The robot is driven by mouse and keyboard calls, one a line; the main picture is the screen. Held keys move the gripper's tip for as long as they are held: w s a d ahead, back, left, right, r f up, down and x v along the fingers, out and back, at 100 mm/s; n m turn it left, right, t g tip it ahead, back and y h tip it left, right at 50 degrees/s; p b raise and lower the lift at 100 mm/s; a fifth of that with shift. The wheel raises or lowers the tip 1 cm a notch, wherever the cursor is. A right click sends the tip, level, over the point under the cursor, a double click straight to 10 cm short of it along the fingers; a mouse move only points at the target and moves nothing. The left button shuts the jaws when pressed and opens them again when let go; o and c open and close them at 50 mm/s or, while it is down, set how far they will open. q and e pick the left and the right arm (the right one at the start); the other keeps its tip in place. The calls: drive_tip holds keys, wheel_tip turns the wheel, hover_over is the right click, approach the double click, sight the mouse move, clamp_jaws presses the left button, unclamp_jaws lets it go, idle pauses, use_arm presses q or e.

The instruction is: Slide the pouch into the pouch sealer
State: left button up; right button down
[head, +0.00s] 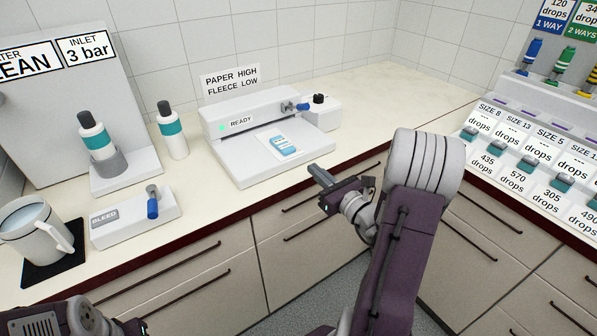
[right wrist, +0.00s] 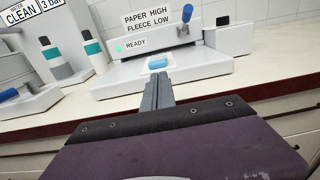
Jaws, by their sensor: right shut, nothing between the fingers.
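The pouch sealer (head: 225,160) is a white machine with a READY label, a green light and a blue-tipped lever. It stands at the back middle of the counter and also shows in the right wrist view (right wrist: 110,84). A pale pouch with a blue print (head: 282,147) lies flat on its front bed; in the right wrist view the pouch (right wrist: 157,63) is partly hidden by my fingers. My right gripper (head: 318,174) is shut and empty, in front of the sealer's front edge and apart from the pouch. Part of my left arm shows at lower left, its gripper out of view.
A sign reading PAPER HIGH FLEECE LOW (head: 231,81) stands behind the sealer. A white box with a black knob (head: 320,112) is at its right. Left are bottles (head: 172,130), a BLEED block (head: 135,216) and a mug (head: 35,230). A dispenser rack (head: 535,150) stands right.

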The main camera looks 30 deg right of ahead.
sight(293, 150)
drive_tip(key=w, duration=0.7)
drive_tip(key=shift+w+a, duration=0.4)
drive_tip(key=shift+w, duration=0.4)
drive_tip(key=shift+d, duration=0.1)
